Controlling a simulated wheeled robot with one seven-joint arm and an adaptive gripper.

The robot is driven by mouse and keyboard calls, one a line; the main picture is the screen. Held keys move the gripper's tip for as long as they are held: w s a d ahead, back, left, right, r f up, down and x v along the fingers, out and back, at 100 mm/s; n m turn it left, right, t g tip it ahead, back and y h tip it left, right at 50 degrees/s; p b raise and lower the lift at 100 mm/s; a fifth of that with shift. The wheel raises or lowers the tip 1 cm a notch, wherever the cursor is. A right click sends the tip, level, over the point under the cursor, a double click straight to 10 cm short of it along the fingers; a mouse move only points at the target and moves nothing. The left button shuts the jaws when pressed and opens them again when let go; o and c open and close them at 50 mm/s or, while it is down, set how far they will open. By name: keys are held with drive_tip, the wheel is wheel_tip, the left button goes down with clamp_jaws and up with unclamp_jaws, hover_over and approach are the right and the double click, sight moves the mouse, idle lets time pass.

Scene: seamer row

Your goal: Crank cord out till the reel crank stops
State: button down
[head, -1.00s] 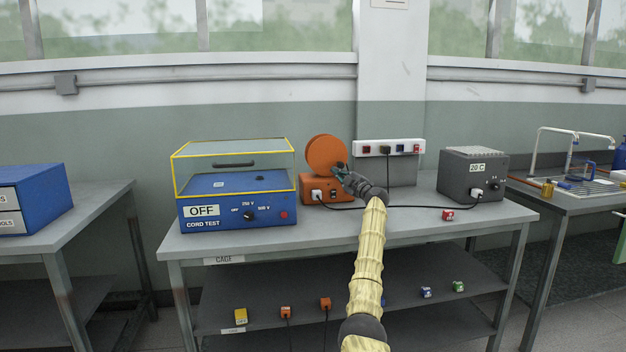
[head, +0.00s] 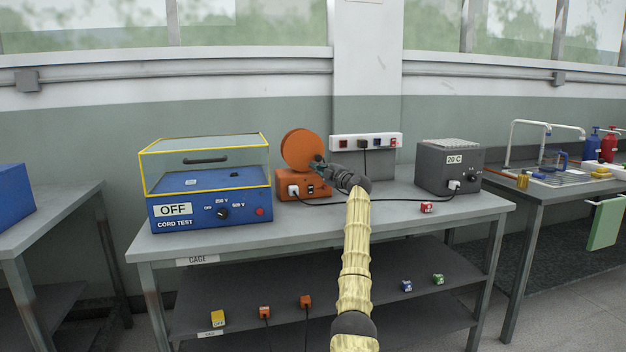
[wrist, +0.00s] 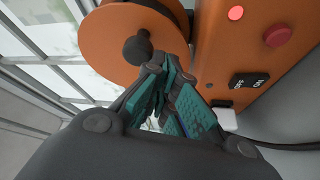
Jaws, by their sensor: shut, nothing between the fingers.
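The orange cord reel (head: 301,149) stands on its orange base box (head: 291,184) on the bench. In the wrist view the reel disc (wrist: 110,38) carries a dark round crank knob (wrist: 137,49). My gripper (head: 318,165) is at the right side of the reel's face. In the wrist view my gripper (wrist: 170,75) has its teal-padded fingers closed together, with their tips close to the knob. The knob is beside the fingers, not between them. I cannot tell whether they touch it.
The blue cord tester (head: 210,212) with a clear yellow-edged cover reads OFF at left. A grey box (head: 447,165) marked 20 C stands right. A black cord (head: 400,200) crosses the bench behind my arm.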

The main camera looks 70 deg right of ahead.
drive_tip(key=shift+f, duration=0.2)
drive_tip(key=shift+a+r, duration=0.15)
drive_tip(key=shift+r, duration=0.4)
